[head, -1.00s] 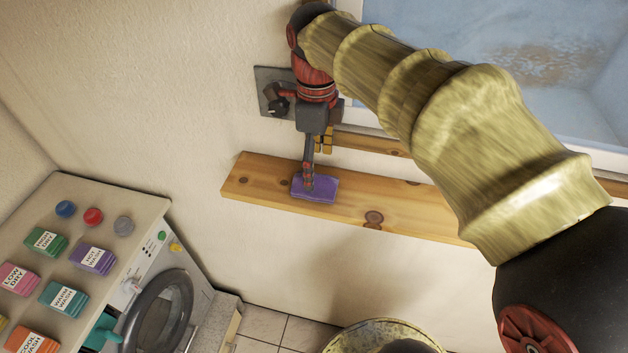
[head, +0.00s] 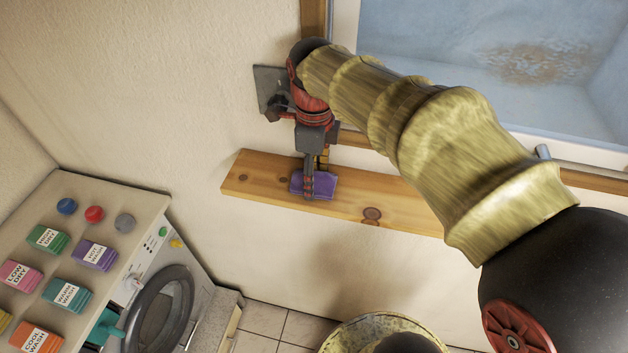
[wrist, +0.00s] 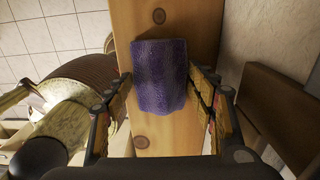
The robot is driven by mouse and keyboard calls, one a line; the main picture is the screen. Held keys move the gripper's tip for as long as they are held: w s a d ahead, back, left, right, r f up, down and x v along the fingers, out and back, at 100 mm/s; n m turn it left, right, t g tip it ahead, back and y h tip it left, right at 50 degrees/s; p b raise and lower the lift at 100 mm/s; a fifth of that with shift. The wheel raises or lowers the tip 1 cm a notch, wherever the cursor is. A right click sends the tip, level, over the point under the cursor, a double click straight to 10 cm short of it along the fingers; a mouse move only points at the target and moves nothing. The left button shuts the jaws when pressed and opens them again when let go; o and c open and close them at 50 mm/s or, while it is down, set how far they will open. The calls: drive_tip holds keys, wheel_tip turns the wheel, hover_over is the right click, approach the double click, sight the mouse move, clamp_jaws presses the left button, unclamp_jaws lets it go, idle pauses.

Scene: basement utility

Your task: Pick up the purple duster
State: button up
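The purple duster (head: 325,184) lies on a narrow wooden shelf (head: 400,205) against the wall in the head view. In the wrist view the duster (wrist: 160,75) sits upright in the picture on the bare wood, between the two fingers. My gripper (head: 309,190) points down over the duster. In the wrist view my gripper (wrist: 163,95) is open, with one finger on each side of the duster. The right finger is very close to the duster; I cannot tell whether it touches.
A wall plate (head: 270,92) is beside my wrist. A window (head: 490,65) is behind my arm. At lower left, a washer (head: 160,300) has several coloured boxes (head: 67,294) on top. A round yellowish object (head: 390,330) stands below the shelf.

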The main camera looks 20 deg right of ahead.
sight(316, 174)
drive_tip(key=c, duration=0.6)
drive_tip(key=shift+c, duration=0.4)
drive_tip(key=shift+r, duration=0.1)
drive_tip(key=shift+r, duration=0.45)
drive_tip(key=r, duration=0.1)
drive_tip(key=r+b, duration=0.1)
drive_tip(key=shift+s+d+r, duration=0.1)
drive_tip(key=shift+s+r, duration=0.1)
drive_tip(key=shift+r, duration=0.1)
drive_tip(key=s+d+r+b, duration=0.3)
drive_tip(key=s+r, duration=0.6)
drive_tip(key=s, duration=0.4)
drive_tip(key=shift+d+r, duration=0.2)
drive_tip(key=shift+d, duration=0.2)
